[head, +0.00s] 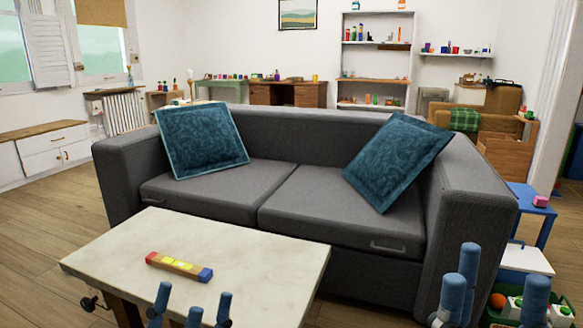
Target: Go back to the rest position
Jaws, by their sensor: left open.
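My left gripper (192,306) shows at the bottom edge, its blue fingers spread and empty, in front of the pale coffee table (230,245). My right gripper (495,290) is at the bottom right, in front of the sofa's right arm. Its blue fingers stand apart with nothing seen between them. The lower parts of both grippers are cut off by the frame. A multicoloured bar (179,266) in red, yellow, tan and blue lies on the coffee table, apart from my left gripper.
A grey sofa (330,160) with two teal cushions stands behind the coffee table. At the right are a blue side table (530,203) and a bin (492,314) with toys. A low white cabinet (50,150) stands at the left. Wooden floor (45,215) is clear at the left.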

